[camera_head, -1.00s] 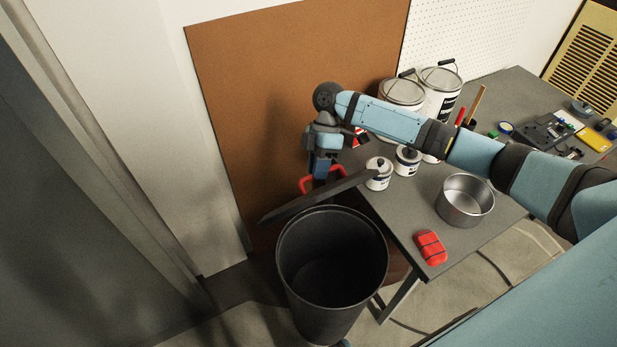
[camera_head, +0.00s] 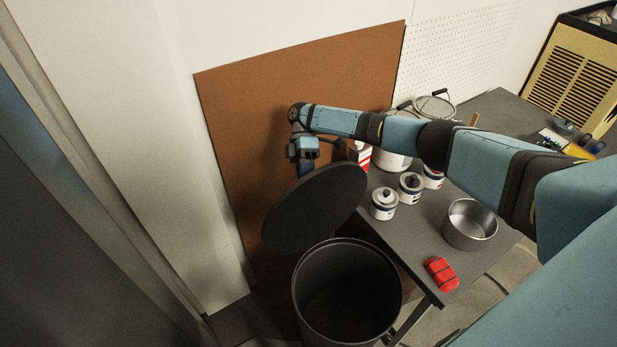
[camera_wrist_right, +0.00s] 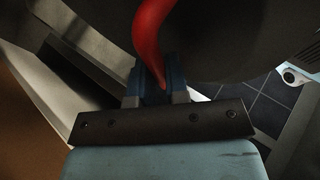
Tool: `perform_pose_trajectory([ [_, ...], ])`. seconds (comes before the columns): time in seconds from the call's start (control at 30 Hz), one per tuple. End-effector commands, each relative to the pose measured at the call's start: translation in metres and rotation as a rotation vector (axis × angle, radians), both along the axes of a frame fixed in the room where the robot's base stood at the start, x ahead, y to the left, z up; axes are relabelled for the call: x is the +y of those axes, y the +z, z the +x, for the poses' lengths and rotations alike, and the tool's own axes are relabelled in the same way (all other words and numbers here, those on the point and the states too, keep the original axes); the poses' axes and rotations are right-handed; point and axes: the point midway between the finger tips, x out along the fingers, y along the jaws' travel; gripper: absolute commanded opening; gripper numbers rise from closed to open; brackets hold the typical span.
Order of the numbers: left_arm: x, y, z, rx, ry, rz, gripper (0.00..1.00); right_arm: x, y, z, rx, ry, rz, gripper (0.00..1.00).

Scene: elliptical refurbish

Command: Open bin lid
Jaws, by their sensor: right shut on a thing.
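The dark round bin lid (camera_head: 316,208) is tilted up steeply above and behind the bin, its underside facing the head camera. The black bin (camera_head: 347,325) stands open and looks empty inside. My right gripper (camera_head: 304,168) is behind the lid, its fingertips hidden by it in the head view. In the right wrist view my right gripper (camera_wrist_right: 160,88) is shut on the lid's curved red handle (camera_wrist_right: 150,40). The lid (camera_wrist_right: 222,38) fills the upper part of that view. My left gripper is not in view.
The grey table (camera_head: 405,255) beside the bin holds a metal pot (camera_head: 470,228), a red object (camera_head: 441,273), small cans (camera_head: 384,205) and large buckets. A brown board (camera_head: 240,130) leans on the wall close behind my right gripper.

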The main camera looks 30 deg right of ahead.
Motion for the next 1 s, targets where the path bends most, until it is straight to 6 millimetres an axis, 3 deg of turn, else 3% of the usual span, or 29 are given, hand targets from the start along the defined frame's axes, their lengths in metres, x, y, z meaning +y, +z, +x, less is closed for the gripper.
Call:
perform_pose_trajectory([
  [0.1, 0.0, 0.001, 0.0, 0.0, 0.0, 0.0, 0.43, 0.0, -0.011, 0.003, 0.038, 0.0, -0.011, 0.0],
  [0.4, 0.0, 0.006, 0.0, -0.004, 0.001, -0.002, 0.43, 0.0, -0.014, 0.013, 0.081, 0.001, -0.013, 0.0],
  [0.97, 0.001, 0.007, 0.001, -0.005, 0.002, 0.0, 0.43, -0.002, -0.015, 0.015, 0.091, 0.001, -0.016, 0.0],
  [1.0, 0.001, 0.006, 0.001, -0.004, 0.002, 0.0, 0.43, -0.002, -0.015, 0.015, 0.09, 0.001, -0.016, 0.24],
])
